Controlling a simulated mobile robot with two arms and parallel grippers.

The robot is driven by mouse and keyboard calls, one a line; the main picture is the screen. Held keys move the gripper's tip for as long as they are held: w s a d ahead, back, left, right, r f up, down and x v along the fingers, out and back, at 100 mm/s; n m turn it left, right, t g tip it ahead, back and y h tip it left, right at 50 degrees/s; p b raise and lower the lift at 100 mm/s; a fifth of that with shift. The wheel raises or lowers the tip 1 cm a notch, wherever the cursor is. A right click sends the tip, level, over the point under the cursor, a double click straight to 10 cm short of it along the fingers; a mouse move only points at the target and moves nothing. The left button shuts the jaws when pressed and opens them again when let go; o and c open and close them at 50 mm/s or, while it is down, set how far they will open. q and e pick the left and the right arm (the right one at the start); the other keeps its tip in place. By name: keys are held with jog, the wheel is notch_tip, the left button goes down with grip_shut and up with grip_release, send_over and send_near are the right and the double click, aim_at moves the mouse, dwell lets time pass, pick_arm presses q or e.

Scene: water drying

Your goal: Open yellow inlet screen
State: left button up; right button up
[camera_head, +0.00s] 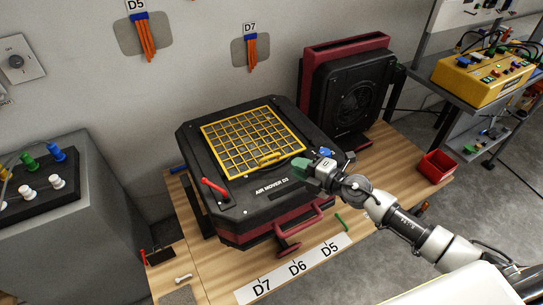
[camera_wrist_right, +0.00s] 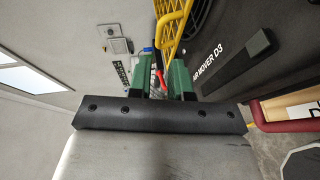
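The yellow inlet screen (camera_head: 252,139) is a grid in a yellow frame, lying flat on top of the black air mover D3 (camera_head: 240,200). Its yellow handle (camera_head: 270,159) is on the front edge, nearest my right gripper. My right gripper (camera_head: 300,168) has green fingers and is just right of the handle, over the air mover's top. In the right wrist view, the green fingers (camera_wrist_right: 162,75) stand apart with a gap between them. The yellow handle (camera_wrist_right: 172,25) shows just beyond the fingertips, with nothing visibly gripped. My left gripper is not in view.
A red lever (camera_head: 213,188) stands on the air mover's left front corner. A second black and red unit (camera_head: 350,90) stands behind right. A red bin (camera_head: 436,166) sits at the bench's right edge. A label strip (camera_head: 295,268) lies in front.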

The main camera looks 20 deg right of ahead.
aim_at(271, 156)
jog(key=x, duration=0.9)
jog(key=shift+w+a+b, duration=0.3)
jog(key=shift+b, duration=0.05)
grip_shut()
